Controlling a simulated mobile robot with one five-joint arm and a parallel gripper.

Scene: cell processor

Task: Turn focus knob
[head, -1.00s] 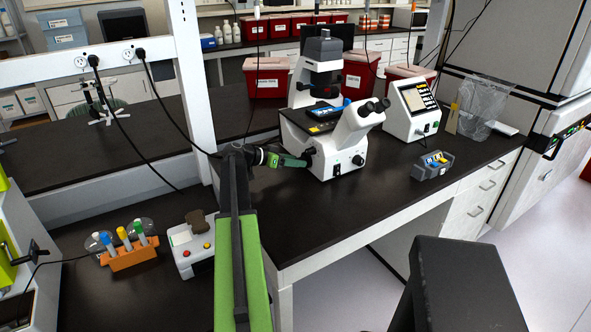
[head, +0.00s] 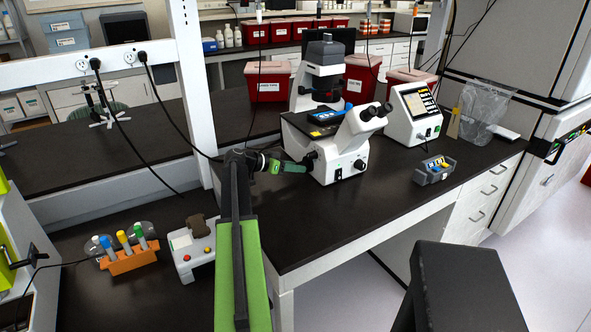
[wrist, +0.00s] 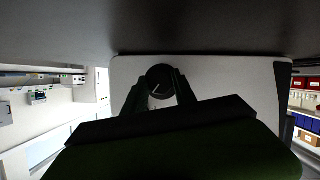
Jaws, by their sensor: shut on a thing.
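The white microscope (head: 345,160) stands on the black bench in the head view, with its eyepieces toward the right. My green arm reaches up from the bottom, and my gripper (head: 308,163) is at the left side of the microscope's base. In the wrist view the black round focus knob (wrist: 160,80) with a pale line on its face sits on the white microscope side (wrist: 220,85). My gripper (wrist: 160,92) has one dark finger on each side of the knob and is shut on it. The knob is mostly hidden in the head view.
A white device with a screen (head: 412,115) and a small grey rack (head: 434,171) stand to the right of the microscope. An orange tube rack (head: 130,262) and a white device with buttons (head: 190,255) are at lower left. A black stool (head: 455,285) is at lower right.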

